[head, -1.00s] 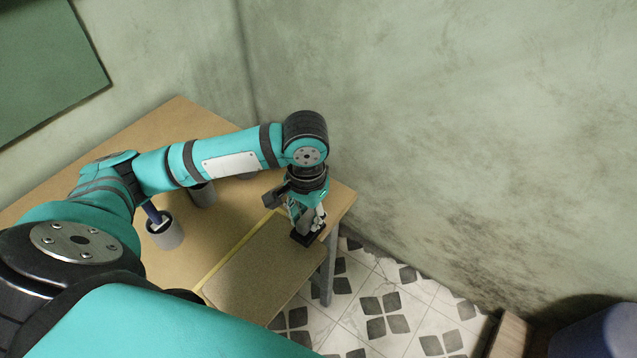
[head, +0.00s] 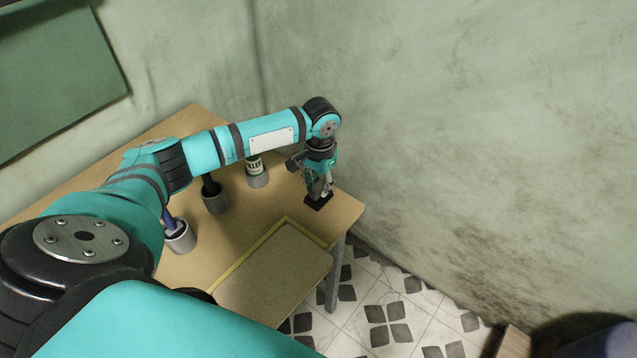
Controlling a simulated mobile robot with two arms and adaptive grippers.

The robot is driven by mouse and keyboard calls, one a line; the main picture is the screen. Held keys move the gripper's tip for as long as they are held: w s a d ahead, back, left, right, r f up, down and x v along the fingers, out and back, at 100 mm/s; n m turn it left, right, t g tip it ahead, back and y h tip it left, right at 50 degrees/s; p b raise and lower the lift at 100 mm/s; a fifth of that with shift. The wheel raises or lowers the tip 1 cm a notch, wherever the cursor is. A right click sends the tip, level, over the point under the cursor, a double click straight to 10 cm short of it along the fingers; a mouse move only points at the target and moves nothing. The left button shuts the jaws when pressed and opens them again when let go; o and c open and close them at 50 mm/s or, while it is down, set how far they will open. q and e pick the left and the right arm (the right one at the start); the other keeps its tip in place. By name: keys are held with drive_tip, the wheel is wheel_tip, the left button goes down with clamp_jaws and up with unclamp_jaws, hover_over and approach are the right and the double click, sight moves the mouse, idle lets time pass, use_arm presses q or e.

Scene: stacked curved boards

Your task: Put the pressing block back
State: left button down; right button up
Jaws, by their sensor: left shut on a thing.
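My left gripper (head: 320,188) points down near the table's far right corner. It is shut on a small black block (head: 318,203), which I take to be the pressing block. The block is at or just above the tabletop, beyond the board's far edge; I cannot tell whether it touches the table. The curved board stack (head: 277,275) lies at the table's near right edge, with a yellow strip along its far and left sides. My right gripper is not in view.
A wall rises behind the table. Bare table lies between cups and board.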

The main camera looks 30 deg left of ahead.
sight(319, 186)
use_arm(q)
drive_tip(key=shift+f, duration=0.3)
drive_tip(key=shift+f, duration=0.1)
drive_tip(key=c, duration=1.1)
unclamp_jaws()
wheel_tip(319, 186, up, 12)
drive_tip(key=shift+d+r+b, duration=0.1)
drive_tip(key=shift+r+b, duration=0.05)
drive_tip(key=shift+b, duration=0.55)
